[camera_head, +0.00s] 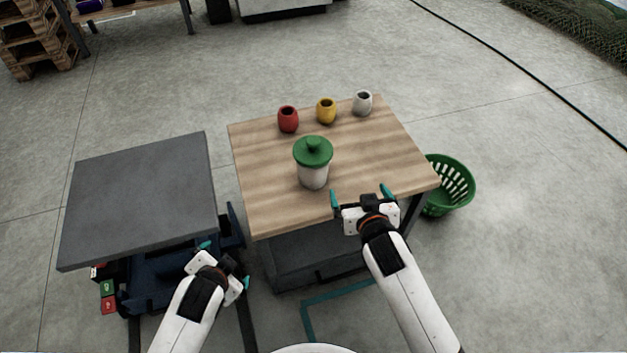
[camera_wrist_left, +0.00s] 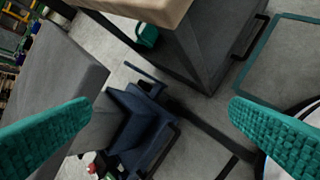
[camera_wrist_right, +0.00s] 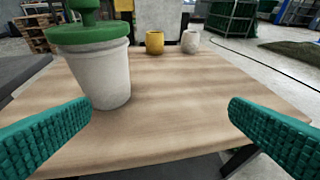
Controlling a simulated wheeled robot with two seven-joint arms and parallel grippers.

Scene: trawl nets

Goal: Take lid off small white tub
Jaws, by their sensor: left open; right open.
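The small white tub (camera_head: 313,175) stands upright on the wooden table. Its green lid (camera_head: 313,152) with a round knob is on top. In the right wrist view the tub (camera_wrist_right: 100,75) stands at the left and its lid (camera_wrist_right: 88,32) is partly cut off by the top edge. My right gripper (camera_head: 362,196) is open and empty at the table's front edge, to the right of the tub and nearer to me, apart from it. My left gripper (camera_head: 224,265) is open and empty, low in front of the gap between the grey-topped stand and the table.
The wooden table (camera_head: 260,205) carries a red cup (camera_head: 288,119), a yellow cup (camera_head: 326,111) and a white cup (camera_head: 363,103) along its back. A grey-topped stand (camera_head: 140,195) is at the left. A green basket (camera_head: 452,180) stands on the floor at the right. The table's right part is clear.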

